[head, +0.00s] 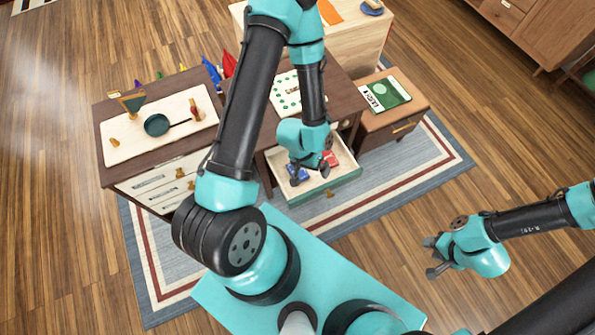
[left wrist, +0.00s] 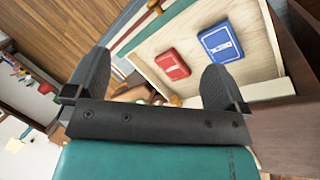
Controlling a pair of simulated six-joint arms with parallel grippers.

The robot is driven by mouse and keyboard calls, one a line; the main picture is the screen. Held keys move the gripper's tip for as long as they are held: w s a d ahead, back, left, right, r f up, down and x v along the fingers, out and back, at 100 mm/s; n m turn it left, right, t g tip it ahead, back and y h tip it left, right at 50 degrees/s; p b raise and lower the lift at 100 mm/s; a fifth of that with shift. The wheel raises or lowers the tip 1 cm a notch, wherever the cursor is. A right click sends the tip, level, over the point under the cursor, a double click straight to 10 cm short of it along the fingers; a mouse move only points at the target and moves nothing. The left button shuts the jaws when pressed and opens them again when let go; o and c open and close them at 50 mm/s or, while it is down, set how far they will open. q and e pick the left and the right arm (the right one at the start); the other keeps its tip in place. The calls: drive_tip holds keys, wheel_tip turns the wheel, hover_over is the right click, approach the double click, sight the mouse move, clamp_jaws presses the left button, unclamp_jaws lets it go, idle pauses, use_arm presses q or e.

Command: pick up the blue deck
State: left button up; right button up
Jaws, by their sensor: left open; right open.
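The blue deck (left wrist: 220,42) lies flat in an open drawer, with a white emblem on its face. In the head view the blue deck (head: 298,174) shows just left of my left gripper. A red deck (left wrist: 172,64) lies beside it in the same drawer, and it also shows in the head view (head: 330,158). My left gripper (head: 311,177) is open over the drawer, with empty fingers; in the left wrist view its fingers (left wrist: 152,85) frame the near drawer area. My right gripper (head: 431,256) is open and empty, off to the right above the wood floor.
The open drawer (head: 338,185) has a pale inside and a green front with a knob. A desk with a pan (head: 157,124) on a pale board stands left. A green-and-white box (head: 387,94) lies on the brown cabinet at right.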

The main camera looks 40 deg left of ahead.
use_arm(q)
drive_tip(key=w+a+f+n+y, duration=0.1)
drive_tip(key=w+a+n+y, duration=0.2)
drive_tip(key=a+n, duration=0.6)
drive_tip(key=shift+w+f+n+g+y, duration=0.3)
drive_tip(key=shift+w+n+g+y, duration=0.1)
drive_tip(key=shift+w+n, duration=0.4)
wheel_tip(320, 180, down, 12)
drive_tip(key=shift+f, duration=0.15)
idle(0.7)
drive_tip(key=shift+s+f, duration=0.15)
drive_tip(key=shift+f, duration=2.45)
drive_tip(key=shift+c, duration=0.5)
